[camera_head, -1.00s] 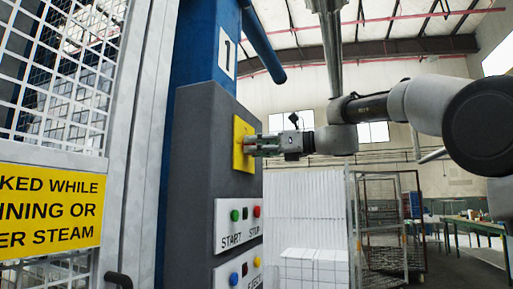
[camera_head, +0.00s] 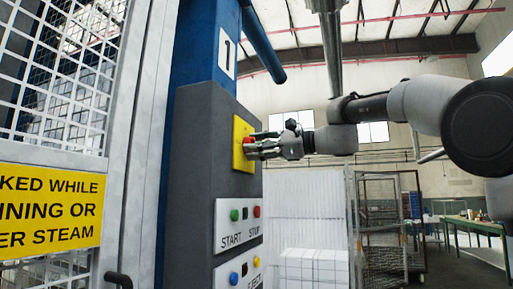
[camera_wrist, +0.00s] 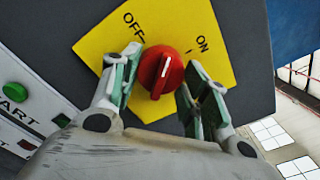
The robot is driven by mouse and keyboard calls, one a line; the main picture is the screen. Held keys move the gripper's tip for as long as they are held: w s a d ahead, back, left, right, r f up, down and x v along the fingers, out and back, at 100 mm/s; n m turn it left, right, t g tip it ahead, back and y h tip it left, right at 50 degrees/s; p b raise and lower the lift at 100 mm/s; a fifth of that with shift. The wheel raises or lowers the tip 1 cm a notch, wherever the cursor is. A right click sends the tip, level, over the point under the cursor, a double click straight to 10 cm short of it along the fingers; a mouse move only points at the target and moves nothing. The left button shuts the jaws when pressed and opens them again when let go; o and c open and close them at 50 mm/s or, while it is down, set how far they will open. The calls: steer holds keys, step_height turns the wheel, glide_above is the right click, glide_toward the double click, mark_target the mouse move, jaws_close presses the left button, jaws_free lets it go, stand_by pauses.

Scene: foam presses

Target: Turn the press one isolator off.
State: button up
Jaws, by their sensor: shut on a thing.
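The press one isolator is a red rotary knob (camera_wrist: 160,73) on a yellow plate (camera_wrist: 200,25), labelled OFF on the left and ON on the right in the wrist view. Its white pointer line lies between the OFF and ON marks. My gripper (camera_wrist: 163,64) has one green-padded finger on each side of the knob and is shut on it. In the head view, my gripper (camera_head: 256,147) reaches in from the right to the yellow plate (camera_head: 240,160) on the grey press panel, and a little of the red knob shows between the fingers.
Below the isolator is a white START/STOP plate (camera_head: 227,240) with green and red buttons. Under it is another plate with blue and yellow buttons (camera_head: 234,278). A mesh guard (camera_head: 62,75) with a yellow sign (camera_head: 50,208) stands left. A wire cage (camera_head: 385,230) stands behind, right.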

steer(key=n, duration=0.9)
steer(key=shift+n, duration=0.4)
stand_by(0.4)
steer(key=o, duration=1)
steer(key=shift+d, duration=0.15)
steer(key=v, duration=1.1)
steer(key=shift+s+d+r, duration=0.1)
steer(key=shift+d, duration=0.3)
